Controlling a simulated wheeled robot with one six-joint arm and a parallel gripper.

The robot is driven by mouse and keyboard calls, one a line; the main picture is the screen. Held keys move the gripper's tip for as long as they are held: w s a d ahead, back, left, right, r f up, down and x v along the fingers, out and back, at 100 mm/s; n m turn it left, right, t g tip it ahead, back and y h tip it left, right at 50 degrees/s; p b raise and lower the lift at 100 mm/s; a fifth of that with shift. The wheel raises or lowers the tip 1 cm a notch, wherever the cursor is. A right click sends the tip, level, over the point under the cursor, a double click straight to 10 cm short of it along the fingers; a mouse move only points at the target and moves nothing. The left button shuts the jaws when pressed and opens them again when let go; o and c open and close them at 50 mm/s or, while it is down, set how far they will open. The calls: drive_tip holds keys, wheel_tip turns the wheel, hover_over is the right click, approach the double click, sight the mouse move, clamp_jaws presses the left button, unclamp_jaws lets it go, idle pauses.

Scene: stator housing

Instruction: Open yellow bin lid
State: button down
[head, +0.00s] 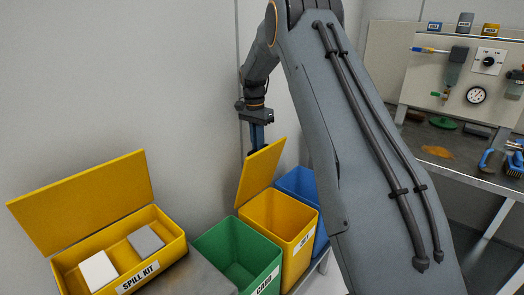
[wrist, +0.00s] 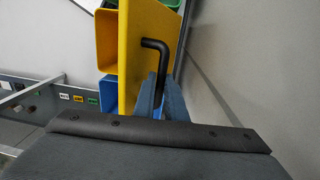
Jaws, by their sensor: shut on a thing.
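The yellow bin (head: 278,226) stands between a green bin and a blue bin in the head view. Its yellow lid (head: 260,174) is raised and tilted up steeply at the wall side, so the bin's inside shows. In the wrist view the lid (wrist: 148,22) carries a black bent handle (wrist: 156,68). My gripper (head: 257,146) is at the lid's upper edge, its fingertips partly hidden behind the lid in the head view. In the wrist view my blue fingers (wrist: 163,100) are shut on the black handle.
A green bin (head: 238,255) stands left of the yellow bin, a blue bin (head: 299,184) behind it. An open yellow spill kit box (head: 150,272) is at the left. The wall (head: 120,80) is close behind the lid. A workbench (head: 450,165) with tools stands at the right.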

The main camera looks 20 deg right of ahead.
drive_tip(key=shift+w+a+f, duration=0.1)
drive_tip(key=shift+w+f, duration=0.15)
drive_tip(key=shift+w, duration=0.3)
drive_tip(key=c, duration=1.9)
unclamp_jaws()
drive_tip(key=shift+w, duration=0.1)
wheel_tip(320, 180, up, 8)
drive_tip(key=b, duration=0.1)
drive_tip(key=shift+w+a, duration=0.25)
